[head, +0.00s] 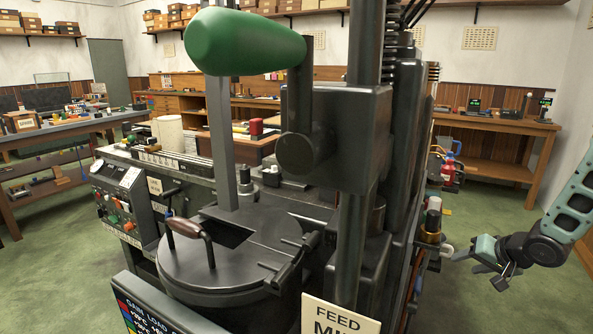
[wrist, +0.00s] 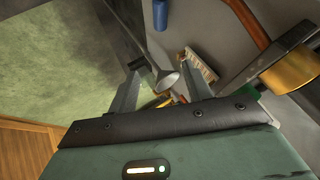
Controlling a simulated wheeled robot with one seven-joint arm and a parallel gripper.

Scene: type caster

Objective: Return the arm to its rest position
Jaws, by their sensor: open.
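My arm reaches in from the right edge in the head view. My gripper (head: 470,262) is at its end, beside the right side of the dark casting machine (head: 380,215) and low down. In the wrist view my gripper (wrist: 160,68) has its two fingers spread apart, with nothing held between them. A grey cone-shaped thing (wrist: 168,79) shows between the fingers, beyond the tips or close to them; I cannot tell whether it touches one. A brush-like thing (wrist: 201,70) lies beside the right finger.
A brass-coloured block (wrist: 290,72), a reddish-brown bar (wrist: 248,22) and a blue cylinder (wrist: 160,14) are close by in the wrist view. Open green floor (wrist: 50,60) lies to the left there. A large green handle (head: 245,42) and round lidded pot (head: 235,262) fill the head view's middle.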

